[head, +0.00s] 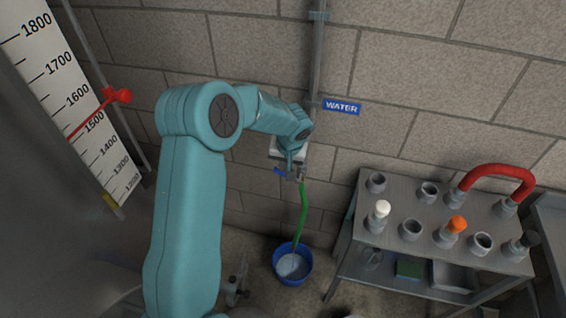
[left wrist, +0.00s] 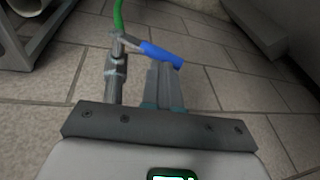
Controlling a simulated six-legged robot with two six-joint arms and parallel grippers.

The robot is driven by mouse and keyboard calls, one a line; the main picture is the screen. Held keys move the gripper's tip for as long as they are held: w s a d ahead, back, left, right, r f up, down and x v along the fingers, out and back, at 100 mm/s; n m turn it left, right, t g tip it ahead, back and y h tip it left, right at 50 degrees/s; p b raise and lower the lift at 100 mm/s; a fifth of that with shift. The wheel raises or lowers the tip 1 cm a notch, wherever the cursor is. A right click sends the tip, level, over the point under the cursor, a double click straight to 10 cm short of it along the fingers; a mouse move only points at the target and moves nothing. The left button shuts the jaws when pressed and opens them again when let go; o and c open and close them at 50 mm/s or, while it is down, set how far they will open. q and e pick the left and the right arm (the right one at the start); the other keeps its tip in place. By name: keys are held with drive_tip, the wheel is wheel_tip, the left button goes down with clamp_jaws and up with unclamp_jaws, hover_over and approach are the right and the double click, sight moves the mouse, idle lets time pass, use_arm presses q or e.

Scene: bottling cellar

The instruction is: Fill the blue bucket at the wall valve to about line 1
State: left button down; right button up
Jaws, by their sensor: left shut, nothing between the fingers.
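The blue bucket (head: 276,271) stands on the floor by the wall. Something pale, like a liquid surface, shows inside, but I cannot read any line. A green hose (head: 304,210) hangs from the valve down into it. In the left wrist view the grey metal valve (left wrist: 116,72) carries a blue lever (left wrist: 160,53) that points out sideways, across the pipe. My left gripper (head: 293,174) is shut and empty at the valve. In the left wrist view its fingers (left wrist: 165,80) are close to the lever; I cannot tell whether they touch it. My right gripper is out of view.
A blue WATER sign (head: 342,107) is beside the vertical pipe (head: 317,60). A grey metal rack (head: 393,258) with several fittings and a red curved hose (head: 497,172) stands right of the bucket. A tank with a number scale (head: 62,88) is at the left.

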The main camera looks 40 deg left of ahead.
sight(274, 169)
use_arm(q)
drive_tip(key=shift+s+f, duration=0.15)
drive_tip(key=shift+s+a+f+h, duration=0.2)
drive_tip(key=shift+a+f+h, duration=0.1)
drive_tip(key=shift+h, duration=0.1)
drive_tip(key=f+b, duration=0.1)
drive_tip(key=a+b, duration=0.1)
drive_tip(key=b, duration=0.1)
drive_tip(key=f+b, duration=0.1)
drive_tip(key=b, duration=0.1)
drive_tip(key=shift+s+a+f+t, duration=0.3)
drive_tip(key=shift+s+t, duration=0.05)
drive_tip(key=shift+t, duration=0.05)
drive_tip(key=shift+a+b, duration=0.1)
drive_tip(key=shift+b, duration=0.4)
drive_tip(key=shift+s+a, duration=0.15)
drive_tip(key=shift+r, duration=0.1)
